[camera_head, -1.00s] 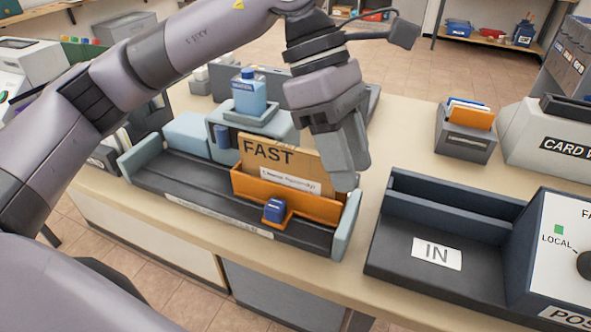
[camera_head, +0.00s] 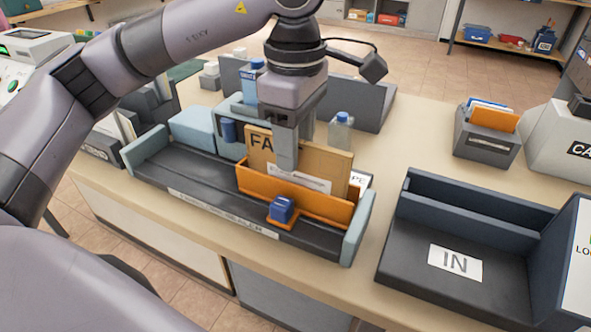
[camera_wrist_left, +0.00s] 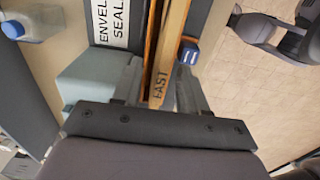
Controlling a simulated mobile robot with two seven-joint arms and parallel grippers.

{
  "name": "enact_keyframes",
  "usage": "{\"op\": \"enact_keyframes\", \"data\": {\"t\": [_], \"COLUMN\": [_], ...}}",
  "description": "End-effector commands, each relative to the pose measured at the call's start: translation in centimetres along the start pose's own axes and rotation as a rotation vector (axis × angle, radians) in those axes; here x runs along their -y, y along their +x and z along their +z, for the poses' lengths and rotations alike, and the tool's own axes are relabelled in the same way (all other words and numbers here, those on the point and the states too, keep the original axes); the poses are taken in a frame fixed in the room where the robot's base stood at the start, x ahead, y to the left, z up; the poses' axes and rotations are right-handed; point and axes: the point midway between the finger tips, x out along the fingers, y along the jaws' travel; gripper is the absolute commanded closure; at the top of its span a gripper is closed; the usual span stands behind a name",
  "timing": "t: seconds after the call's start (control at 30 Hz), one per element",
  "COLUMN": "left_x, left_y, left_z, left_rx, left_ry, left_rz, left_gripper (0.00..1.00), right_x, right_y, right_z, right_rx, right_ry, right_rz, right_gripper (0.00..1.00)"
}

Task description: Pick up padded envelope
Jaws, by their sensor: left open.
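The padded envelope (camera_head: 326,168) is tan-brown, with dark "FAST" lettering and a white label. It stands upright in the orange holder (camera_head: 322,202) at the right end of the dark tray. My left gripper (camera_head: 285,160) points down over it, and one finger covers part of the lettering. In the left wrist view the envelope (camera_wrist_left: 172,60) runs edge-on between the two open fingers of my left gripper (camera_wrist_left: 160,90). I see a gap on both sides. My right gripper is not in view.
A blue block (camera_head: 282,210) sits at the holder's front. The dark tray (camera_head: 165,178) has pale blue end walls. A clear bottle with a blue cap (camera_head: 341,130) stands behind. The IN tray (camera_head: 420,265) is at right, empty. Bare counter lies between them.

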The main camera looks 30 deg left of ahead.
Motion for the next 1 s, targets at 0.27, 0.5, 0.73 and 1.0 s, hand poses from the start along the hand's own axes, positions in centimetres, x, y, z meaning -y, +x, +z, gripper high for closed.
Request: {"op": "enact_keyframes", "data": {"t": [0.27,0.5,0.73,1.0], "left_x": [0.0,0.0,0.0,-0.1], "left_y": [0.3,0.3,0.2,-2.1], "left_z": [0.0,0.0,0.1,0.1], "left_rx": [0.001,0.002,0.002,0.003], "left_ry": [0.001,0.001,0.001,0.001], "left_rz": [0.001,0.001,0.001,0.003], "left_gripper": [0.61,1.00,1.00,1.00], "right_x": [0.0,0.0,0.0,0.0], "right_y": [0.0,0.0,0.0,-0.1], "right_z": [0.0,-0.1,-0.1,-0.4], "right_rx": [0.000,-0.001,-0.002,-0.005], "right_ry": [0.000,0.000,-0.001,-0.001], "right_rz": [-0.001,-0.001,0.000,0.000], "right_gripper": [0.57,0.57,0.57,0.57]}}
